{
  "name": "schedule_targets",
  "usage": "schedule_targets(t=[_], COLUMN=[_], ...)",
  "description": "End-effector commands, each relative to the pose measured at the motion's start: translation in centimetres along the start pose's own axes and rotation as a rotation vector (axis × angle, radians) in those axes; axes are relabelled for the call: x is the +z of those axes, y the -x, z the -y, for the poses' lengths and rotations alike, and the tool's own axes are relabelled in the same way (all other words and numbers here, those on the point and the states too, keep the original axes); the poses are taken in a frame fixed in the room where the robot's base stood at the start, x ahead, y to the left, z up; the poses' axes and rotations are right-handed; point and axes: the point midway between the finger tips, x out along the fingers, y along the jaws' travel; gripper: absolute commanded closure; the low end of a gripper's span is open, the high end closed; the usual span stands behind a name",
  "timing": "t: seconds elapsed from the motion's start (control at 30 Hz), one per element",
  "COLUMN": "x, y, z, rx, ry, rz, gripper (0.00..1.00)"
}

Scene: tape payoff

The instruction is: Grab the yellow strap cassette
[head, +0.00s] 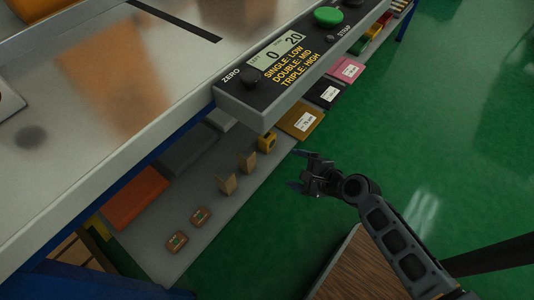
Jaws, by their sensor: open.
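A small yellow block with a dark spot on its face (267,142) stands on the grey lower shelf, just below the control panel's corner; it may be the yellow strap cassette. A flat ochre-yellow piece with a white label (300,120) lies to its upper right, partly hidden by the panel. I cannot tell for sure which is the cassette. My gripper (299,172) is open and empty, over the green floor beside the shelf edge. It is to the lower right of the yellow block and apart from it. Its fingers point left toward the shelf.
The grey shelf (200,235) also holds tan upright pieces (227,184), two small brown items (177,241) and an orange panel (135,197). Black (326,92) and pink (347,70) labelled pieces lie farther along. The control panel (290,60) overhangs the shelf.

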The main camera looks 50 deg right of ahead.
Motion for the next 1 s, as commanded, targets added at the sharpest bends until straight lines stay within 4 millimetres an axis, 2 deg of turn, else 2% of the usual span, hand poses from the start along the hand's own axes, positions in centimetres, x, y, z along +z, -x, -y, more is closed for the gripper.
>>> schedule_targets(t=[0.03, 0.1, 0.23, 0.33, 0.5, 0.87, 1.0], x=[-1.9, -2.9, -4.1, -4.4, -4.5, -4.0, -4.1], y=[-3.7, -6.6, -10.4, -12.0, -13.3, -16.3, -18.3], z=[-0.1, 0.8, 3.0, 4.4, 5.5, 5.5, 5.3], rx=[-0.008, -0.004, 0.003, 0.01, 0.017, 0.019, 0.019], ry=[-0.146, -0.337, -0.616, -0.752, -0.845, -0.846, -0.844], rz=[0.026, 0.068, 0.148, 0.196, 0.23, 0.231, 0.232], gripper=[0.11, 0.11, 0.11, 0.11, 0.11, 0.11, 0.11])
